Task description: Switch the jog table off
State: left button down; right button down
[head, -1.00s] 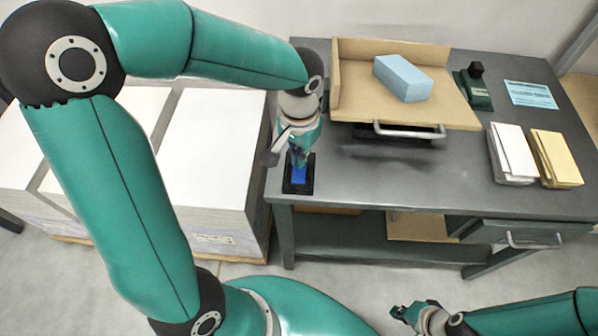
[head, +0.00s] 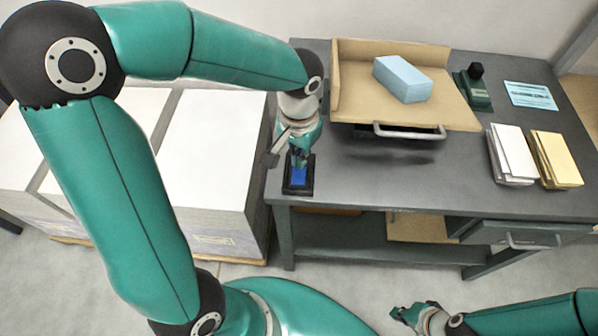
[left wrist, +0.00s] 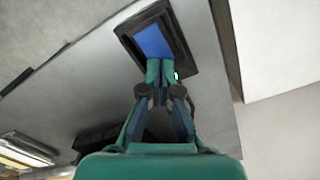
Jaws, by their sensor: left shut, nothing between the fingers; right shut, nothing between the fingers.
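The jog table (head: 440,110) is a tan wooden tray with raised back and left sides and a metal handle (head: 410,131) in front. A light blue block (head: 403,78) lies on it. A switch with a blue rocker (head: 299,174) in a black frame sits at the bench's front left corner. My left gripper (head: 299,161) is shut and empty, pointing down at the switch. In the left wrist view its closed fingertips (left wrist: 160,66) overlap one edge of the blue rocker (left wrist: 152,41); I cannot tell whether they touch. My right gripper (head: 408,314) is low, away from the bench.
The grey bench (head: 400,180) also holds a green device with a black knob (head: 476,88), a blue card (head: 531,95), a white paper stack (head: 511,155) and a yellow one (head: 556,158). White-topped stacks (head: 210,140) stand left of the bench. Its front middle is clear.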

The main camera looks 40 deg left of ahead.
pick_arm(q)
jog(key=shift+f+b, duration=1)
jog(key=shift+f, duration=0.15)
dwell(0.5)
jog(key=shift+r, duration=0.2)
jog(key=shift+r+p, duration=2.85)
jog(key=shift+r, duration=0.55)
